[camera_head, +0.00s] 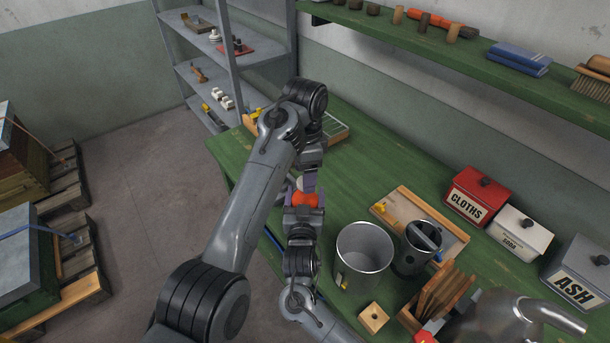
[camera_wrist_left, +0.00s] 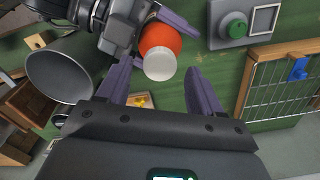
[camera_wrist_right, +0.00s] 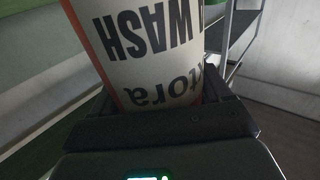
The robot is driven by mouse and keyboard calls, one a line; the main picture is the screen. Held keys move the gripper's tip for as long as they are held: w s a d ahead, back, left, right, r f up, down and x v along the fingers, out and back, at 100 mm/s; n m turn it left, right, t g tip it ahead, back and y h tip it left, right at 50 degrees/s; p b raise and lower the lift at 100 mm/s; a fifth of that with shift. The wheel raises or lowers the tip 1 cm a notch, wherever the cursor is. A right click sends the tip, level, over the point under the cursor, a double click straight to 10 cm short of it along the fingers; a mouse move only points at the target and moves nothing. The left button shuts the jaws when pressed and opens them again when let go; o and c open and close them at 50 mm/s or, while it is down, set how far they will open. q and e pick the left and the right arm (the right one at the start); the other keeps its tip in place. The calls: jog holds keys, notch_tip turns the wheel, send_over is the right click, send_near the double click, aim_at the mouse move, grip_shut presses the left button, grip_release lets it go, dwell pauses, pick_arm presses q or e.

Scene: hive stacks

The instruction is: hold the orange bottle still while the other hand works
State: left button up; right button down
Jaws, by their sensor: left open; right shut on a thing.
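The orange bottle (camera_head: 306,199) with a white cap is small in the head view, between my two grippers. In the left wrist view the bottle (camera_wrist_left: 160,40) shows its orange body, with the white cap toward my left gripper. My right gripper (camera_head: 303,208) is shut on the bottle. In the right wrist view the bottle's white label (camera_wrist_right: 150,50) with upside-down "WASH" lettering fills the space between the fingers. My left gripper (camera_head: 309,182) is open; in the left wrist view its fingers (camera_wrist_left: 160,68) stand on either side of the cap, with gaps visible.
Below is a green bench (camera_head: 375,165). A grey metal pot (camera_head: 365,245) and a dark metal can (camera_head: 408,258) stand close to the right of my right gripper. A wooden tray (camera_head: 450,247), red CLOTHS tin (camera_head: 477,195) and kettle (camera_head: 500,320) lie further right. A wire-mesh frame (camera_wrist_left: 285,85) is nearby.

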pick_arm(q)
jog(key=shift+r, duration=1.5)
pick_arm(e)
grip_release()
pick_arm(q)
jog(key=shift+r, duration=0.25)
pick_arm(e)
jog(key=shift+s, duration=0.6)
pick_arm(q)
notch_tip(320, 180, up, 2)
jog(key=p, duration=0.3)
jog(key=shift+r, duration=0.15)
pick_arm(e)
jog(key=s, duration=0.9)
jog(key=shift+s+a, duration=0.35)
